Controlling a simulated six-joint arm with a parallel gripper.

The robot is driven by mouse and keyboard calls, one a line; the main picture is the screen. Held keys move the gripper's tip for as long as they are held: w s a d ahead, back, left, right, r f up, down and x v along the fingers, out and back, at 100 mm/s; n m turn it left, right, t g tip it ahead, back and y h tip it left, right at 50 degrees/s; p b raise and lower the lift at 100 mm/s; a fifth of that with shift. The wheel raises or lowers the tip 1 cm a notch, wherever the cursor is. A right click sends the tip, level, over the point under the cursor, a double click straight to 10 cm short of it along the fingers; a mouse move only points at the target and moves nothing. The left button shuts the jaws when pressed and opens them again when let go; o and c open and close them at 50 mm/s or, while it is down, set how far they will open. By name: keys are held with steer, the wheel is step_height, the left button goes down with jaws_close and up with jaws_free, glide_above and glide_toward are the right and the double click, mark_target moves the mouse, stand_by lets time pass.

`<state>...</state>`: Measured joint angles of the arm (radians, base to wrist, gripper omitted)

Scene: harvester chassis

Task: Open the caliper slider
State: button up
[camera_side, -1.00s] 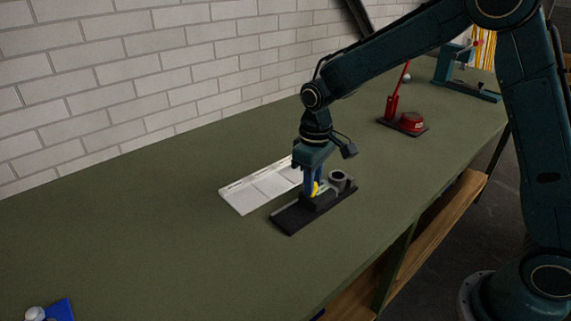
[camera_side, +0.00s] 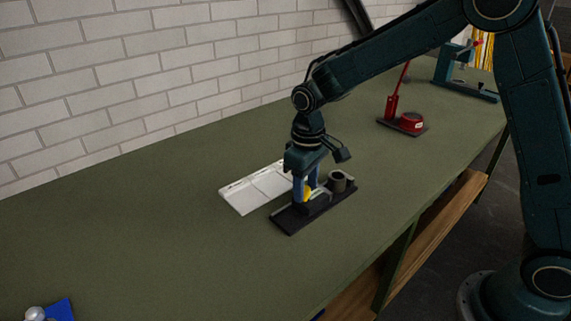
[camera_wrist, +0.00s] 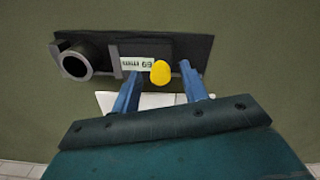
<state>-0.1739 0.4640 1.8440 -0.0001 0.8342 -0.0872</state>
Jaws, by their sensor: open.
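The caliper lies on a dark base plate (camera_side: 289,221). Its black slider block (camera_side: 319,203) carries a yellow knob (camera_side: 307,194), also in the wrist view (camera_wrist: 160,72). A pale label (camera_wrist: 138,64) with digits and "mm" shows upside down beside the knob. A grey ring (camera_side: 337,181) stands at the right end; in the wrist view the ring (camera_wrist: 75,62) sits at the left, between grey jaws (camera_wrist: 115,58). My gripper (camera_side: 306,192) is open and low over the slider, its blue fingers on either side of the knob. In the wrist view, gaps show between knob and fingers.
A white panel (camera_side: 240,198) lies on the green table (camera_side: 130,235) just behind the caliper. A red device (camera_side: 408,122) and a teal press (camera_side: 462,85) stand at the back right. A blue item (camera_side: 60,310) is at the front left.

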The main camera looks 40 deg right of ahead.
mark_target(309, 189)
step_height(309, 189, up, 14)
stand_by(0.7)
steer(key=shift+f, duration=0.1)
steer(key=s+d+r+m+t, duration=0.1)
steer(key=s+d+r, duration=0.2)
steer(key=s, duration=0.4)
steer(key=s+d+r+m+t, duration=0.1)
steer(key=s+d+r+t, duration=0.1)
steer(key=s, duration=0.4)
steer(key=s+d+f+t, duration=0.1)
steer(key=s, duration=0.5)
steer(key=s+d+f+m+t, duration=0.1)
steer(key=s+f, duration=0.1)
steer(key=s, duration=0.4)
steer(key=shift+s+d+t, duration=0.3)
